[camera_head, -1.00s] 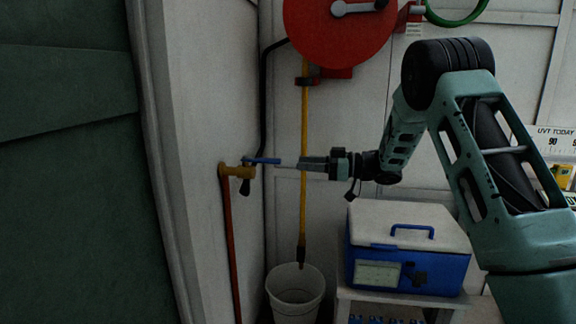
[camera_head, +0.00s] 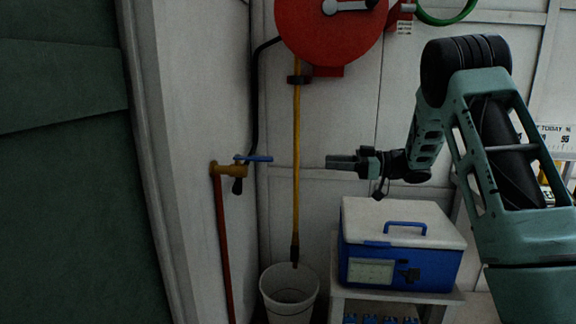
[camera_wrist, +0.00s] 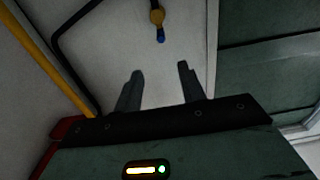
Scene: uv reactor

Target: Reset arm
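My gripper (camera_head: 338,162) hangs in the air in the head view, pointing left, to the right of the yellow pole. In the wrist view my gripper (camera_wrist: 160,88) shows two fingers spread apart with nothing between them. The brass tap (camera_head: 232,170) with its blue lever (camera_head: 254,158) is on the white wall at the left, clearly apart from the gripper. The tap also shows in the wrist view (camera_wrist: 157,17), beyond the fingertips.
A red hose reel (camera_head: 330,35) is on the wall above. A yellow pole (camera_head: 296,150) stands over a white bucket (camera_head: 289,304). A blue cooler box (camera_head: 402,262) with a white lid sits on a small stand below my arm. A green panel (camera_head: 60,200) fills the left.

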